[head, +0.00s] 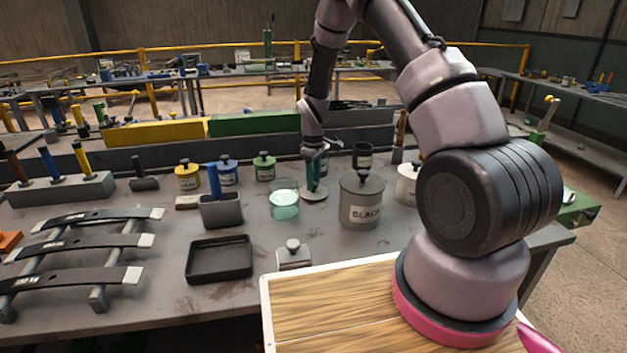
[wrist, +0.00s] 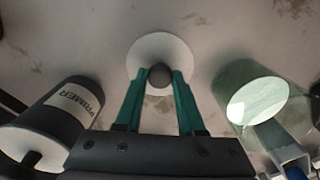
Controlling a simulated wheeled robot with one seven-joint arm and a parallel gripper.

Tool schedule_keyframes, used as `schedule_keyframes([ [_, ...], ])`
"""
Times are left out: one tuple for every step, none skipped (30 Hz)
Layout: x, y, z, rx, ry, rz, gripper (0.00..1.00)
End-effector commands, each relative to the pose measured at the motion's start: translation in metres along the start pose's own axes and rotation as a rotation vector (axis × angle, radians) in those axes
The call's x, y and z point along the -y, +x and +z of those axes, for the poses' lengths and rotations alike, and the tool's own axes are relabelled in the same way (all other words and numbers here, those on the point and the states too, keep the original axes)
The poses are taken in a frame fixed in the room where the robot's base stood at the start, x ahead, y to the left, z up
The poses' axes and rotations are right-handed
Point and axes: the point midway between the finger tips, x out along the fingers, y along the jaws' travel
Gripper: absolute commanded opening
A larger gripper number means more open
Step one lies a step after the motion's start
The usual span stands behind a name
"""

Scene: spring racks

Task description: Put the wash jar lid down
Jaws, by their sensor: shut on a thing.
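The wash jar lid is a pale round disc with a dark knob; in the wrist view the lid (wrist: 160,43) is below my gripper (wrist: 160,76), whose green fingers are shut on the knob. In the head view the lid (head: 314,195) is low over the grey table, just right of the wash jar; I cannot tell whether it touches the table. My gripper (head: 314,182) points down above it. The wash jar (head: 284,203) is clear glass with pale green liquid and stands open; it also shows at the right of the wrist view (wrist: 245,85).
A large grey can (head: 362,215) marked BLACK stands close right of the lid. A dark PRIMER can (wrist: 55,110) is left in the wrist view. A black tray (head: 218,260), a grey holder (head: 221,213) and small lidded pots stand leftward. Bare table lies in front of the wash jar.

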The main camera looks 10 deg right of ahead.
Motion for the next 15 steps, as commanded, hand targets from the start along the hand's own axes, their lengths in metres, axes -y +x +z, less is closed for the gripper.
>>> schedule_keyframes([
  [-0.0004,-0.0009,-0.0005,-0.001,0.000,0.001,0.00],
  [-0.0003,-0.0011,-0.0004,-0.001,0.000,0.001,0.00],
  [-0.0003,-0.0011,-0.0004,-0.001,0.000,0.001,0.00],
  [-0.0003,-0.0012,-0.0004,-0.001,0.000,0.001,0.00],
  [-0.0003,-0.0010,-0.0004,-0.001,0.000,0.001,0.00],
  [-0.0003,-0.0002,-0.0003,-0.001,0.000,0.001,0.00],
  [-0.0003,0.0007,-0.0002,-0.001,0.000,0.000,0.00],
  [-0.0002,0.0018,-0.0001,0.000,0.001,0.000,0.00],
  [-0.0002,0.0020,-0.0002,0.000,0.001,0.000,0.46],
  [-0.0003,0.0018,-0.0002,-0.001,0.001,0.000,0.57],
  [-0.0003,0.0017,-0.0002,-0.001,0.001,0.000,0.68],
  [-0.0003,0.0017,-0.0002,-0.001,0.001,0.000,0.68],
  [-0.0003,0.0016,-0.0002,-0.001,0.001,0.000,0.68],
  [-0.0003,0.0016,-0.0002,-0.001,0.001,0.001,0.68],
  [-0.0003,0.0016,-0.0002,-0.001,0.001,0.000,0.68],
])
